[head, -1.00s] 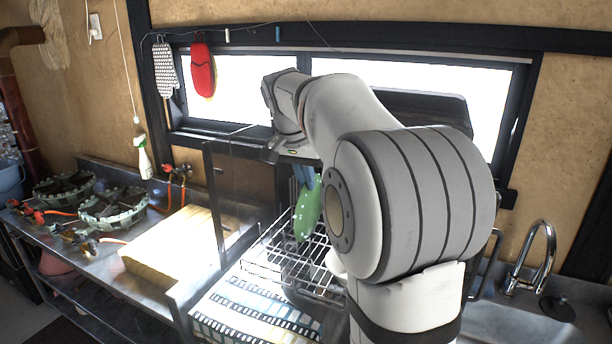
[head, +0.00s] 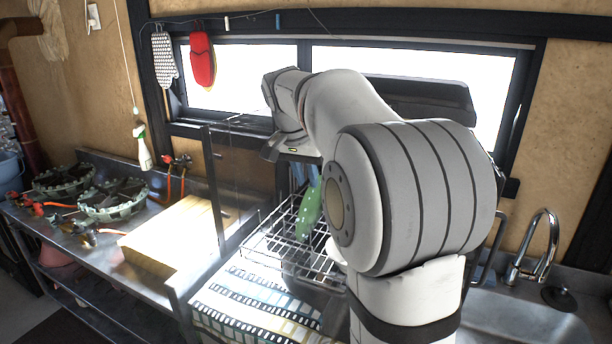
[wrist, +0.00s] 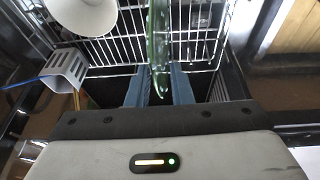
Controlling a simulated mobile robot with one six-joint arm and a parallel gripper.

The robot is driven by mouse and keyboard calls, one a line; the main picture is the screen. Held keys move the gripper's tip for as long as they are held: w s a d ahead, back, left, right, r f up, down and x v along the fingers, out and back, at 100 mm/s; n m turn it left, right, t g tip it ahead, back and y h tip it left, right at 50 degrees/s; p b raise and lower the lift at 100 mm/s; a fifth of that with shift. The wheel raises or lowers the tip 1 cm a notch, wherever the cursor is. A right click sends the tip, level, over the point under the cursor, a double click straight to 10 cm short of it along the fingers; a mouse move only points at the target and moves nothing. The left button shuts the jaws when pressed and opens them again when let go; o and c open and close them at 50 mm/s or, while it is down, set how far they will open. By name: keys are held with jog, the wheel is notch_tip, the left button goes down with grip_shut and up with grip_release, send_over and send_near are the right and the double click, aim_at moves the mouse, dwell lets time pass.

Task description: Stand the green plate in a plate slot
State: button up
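The green plate (head: 309,212) with pale spots stands nearly upright at the dish rack (head: 262,246), its lower part down among the wires. In the wrist view the plate (wrist: 159,40) shows edge-on above the rack wires (wrist: 110,48). My gripper (wrist: 160,72) has its blue fingers on both sides of the plate and appears shut on it. In the head view my arm hides the rack's right part and most of the gripper. I cannot tell whether the plate's bottom edge sits in a slot.
A white round dish (wrist: 84,14) and a grey cutlery holder (wrist: 66,68) are at the rack's left in the wrist view. A wooden board (head: 178,240) and gas burners (head: 112,198) are left; a patterned cloth (head: 250,308) lies in front; a faucet (head: 540,240) is right.

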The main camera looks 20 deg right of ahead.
jog(key=shift+o, duration=1.3)
jog(key=shift+r, duration=0.1)
jog(key=v, duration=0.7)
jog(key=shift+a+r, duration=0.2)
jog(key=shift+r, duration=0.05)
jog(key=shift+s, duration=0.15)
